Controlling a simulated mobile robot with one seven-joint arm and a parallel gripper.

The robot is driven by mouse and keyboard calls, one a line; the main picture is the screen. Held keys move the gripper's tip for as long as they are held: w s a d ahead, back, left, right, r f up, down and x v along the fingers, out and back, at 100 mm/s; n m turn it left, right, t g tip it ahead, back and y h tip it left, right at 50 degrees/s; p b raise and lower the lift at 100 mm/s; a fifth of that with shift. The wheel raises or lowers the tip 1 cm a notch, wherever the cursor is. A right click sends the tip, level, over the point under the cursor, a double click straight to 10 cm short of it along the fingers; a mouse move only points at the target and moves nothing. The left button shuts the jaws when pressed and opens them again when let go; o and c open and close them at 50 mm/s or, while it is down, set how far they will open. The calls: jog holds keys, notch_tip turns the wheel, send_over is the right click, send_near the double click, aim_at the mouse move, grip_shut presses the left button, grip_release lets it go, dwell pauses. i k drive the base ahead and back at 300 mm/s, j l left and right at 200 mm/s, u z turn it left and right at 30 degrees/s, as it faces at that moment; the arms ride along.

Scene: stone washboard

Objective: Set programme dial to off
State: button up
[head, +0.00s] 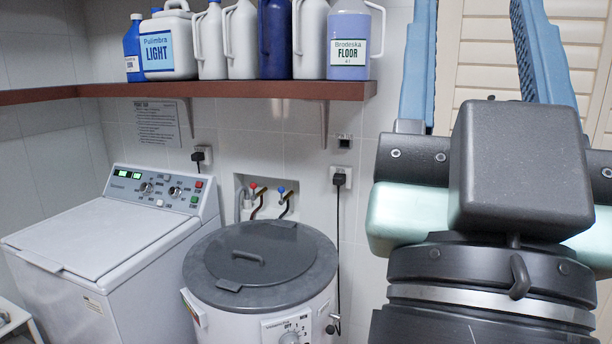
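A white round tub machine (215,318) with a grey lid stands at the bottom centre. Its front panel carries a dial (290,338) with markings around it, cut off by the picture's lower edge; its pointer setting cannot be read. A white top-loading washer (110,240) stands to the left, with a left knob (147,188) and a right knob (176,191) on its rear panel. I cannot tell which is the programme dial. My gripper (482,50) is large at the right, its blue fingers wide apart and nothing visible between them. It is apart from both machines; its fingertips are out of frame.
A brown shelf (230,90) with several bottles and jugs runs above the machines. Taps (270,193) and plugged sockets (341,177) are on the tiled wall. A louvred door (480,50) stands behind my gripper. The washer's display (130,175) is lit green.

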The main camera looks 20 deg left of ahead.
aim_at(147, 189)
jog(key=i+j+u, duration=0.15)
jog(key=u, duration=0.3)
jog(key=i+j+u, duration=0.15)
jog(key=u, duration=0.25)
jog(key=i+j+u, duration=0.1)
jog(key=u, duration=0.35)
jog(key=i+u, duration=0.2)
jog(key=i, duration=0.85)
